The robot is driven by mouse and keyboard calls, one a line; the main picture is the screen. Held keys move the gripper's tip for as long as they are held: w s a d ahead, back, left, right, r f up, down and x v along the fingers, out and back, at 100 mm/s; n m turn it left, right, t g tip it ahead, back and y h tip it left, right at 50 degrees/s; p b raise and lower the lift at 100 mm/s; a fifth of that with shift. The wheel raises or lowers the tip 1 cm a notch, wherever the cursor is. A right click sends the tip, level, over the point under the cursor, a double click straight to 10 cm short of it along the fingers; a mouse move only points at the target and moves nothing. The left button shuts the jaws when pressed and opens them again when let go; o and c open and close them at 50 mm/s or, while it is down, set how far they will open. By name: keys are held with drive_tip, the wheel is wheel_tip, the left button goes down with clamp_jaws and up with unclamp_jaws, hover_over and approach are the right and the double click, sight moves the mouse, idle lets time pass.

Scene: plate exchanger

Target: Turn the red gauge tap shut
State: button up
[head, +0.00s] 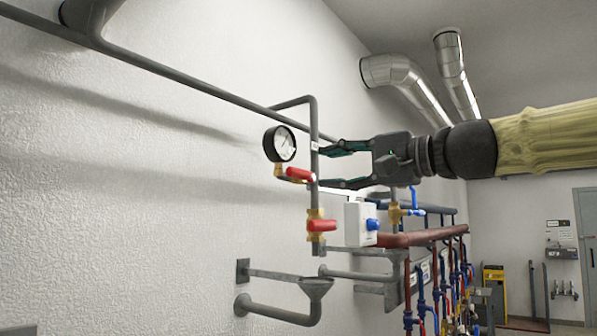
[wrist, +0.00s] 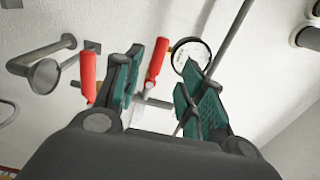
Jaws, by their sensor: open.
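The gauge tap's red lever (head: 300,174) sits on a brass fitting just below the round pressure gauge (head: 281,144). In the head view it lies nearly level, tilted slightly down to the right, by the grey vertical pipe. My gripper (head: 326,167) is open and empty, its two fingers one above the other beside that pipe. In the wrist view the gauge tap lever (wrist: 157,60) shows between the open fingers (wrist: 160,78), with the gauge (wrist: 190,56) behind. I cannot tell whether a finger touches the lever.
A second red lever (head: 322,225) on a brass valve sits lower on the same pipe; in the wrist view it shows (wrist: 88,77) outside the left finger. A white box with a blue knob (head: 373,224) and a funnel drain (head: 315,286) are close below.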

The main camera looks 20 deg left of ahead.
sight(300, 172)
drive_tip(key=p+x, duration=0.2)
drive_tip(key=x, duration=0.7)
drive_tip(key=shift+w+a+f+p, duration=0.1)
drive_tip(key=shift+p, duration=0.3)
clamp_jaws()
